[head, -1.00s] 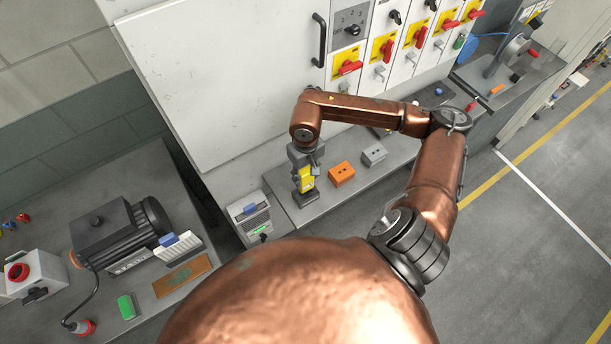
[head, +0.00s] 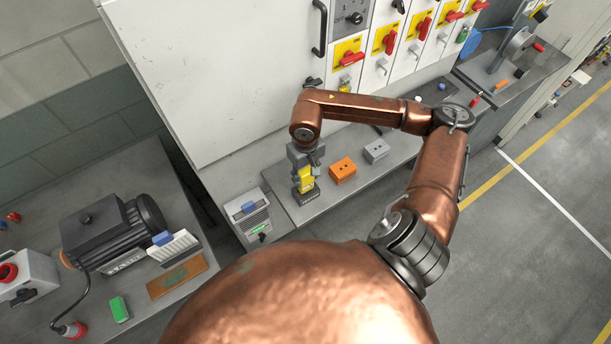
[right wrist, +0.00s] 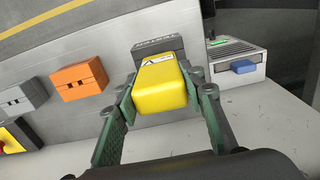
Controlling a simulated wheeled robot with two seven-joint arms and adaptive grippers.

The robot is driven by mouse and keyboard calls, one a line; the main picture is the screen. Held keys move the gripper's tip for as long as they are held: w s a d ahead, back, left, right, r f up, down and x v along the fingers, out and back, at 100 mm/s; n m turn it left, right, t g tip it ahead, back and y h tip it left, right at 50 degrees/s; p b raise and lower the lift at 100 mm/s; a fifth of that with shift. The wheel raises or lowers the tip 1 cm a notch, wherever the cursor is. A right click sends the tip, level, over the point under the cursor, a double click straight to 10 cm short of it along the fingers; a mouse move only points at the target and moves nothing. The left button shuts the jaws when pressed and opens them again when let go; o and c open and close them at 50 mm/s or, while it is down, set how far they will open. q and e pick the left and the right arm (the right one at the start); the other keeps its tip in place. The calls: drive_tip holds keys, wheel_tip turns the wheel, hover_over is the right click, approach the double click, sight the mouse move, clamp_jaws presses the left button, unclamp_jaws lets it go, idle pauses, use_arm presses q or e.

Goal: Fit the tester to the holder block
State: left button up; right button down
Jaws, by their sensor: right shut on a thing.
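The yellow tester (head: 305,179) is upright between the fingers of my right gripper (head: 304,169), which is shut on it. In the right wrist view the tester (right wrist: 160,88) sits between the two green-padded fingers (right wrist: 163,98), with a white warning label on its edge. The dark grey holder block (head: 309,198) is directly below the tester on the bench ledge. It also shows just beyond the tester in the right wrist view (right wrist: 158,45). The tester hides part of the block, so I cannot tell whether it is fully seated. My left gripper is not in view.
An orange block (head: 343,170) and a light grey block (head: 376,151) stand to the right on the same ledge. A grey unit with a blue part (head: 251,217) stands to the left. The cabinet front (head: 220,80) rises behind. A motor (head: 110,232) sits on the left bench.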

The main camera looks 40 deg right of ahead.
drive_tip(key=shift+f+b, duration=0.25)
drive_tip(key=shift+b, duration=0.05)
idle(0.7)
drive_tip(key=c, duration=1.2)
unclamp_jaws()
wheel_tip(320, 180, up, 12)
drive_tip(key=shift+r, duration=0.1)
drive_tip(key=shift+a, duration=0.1)
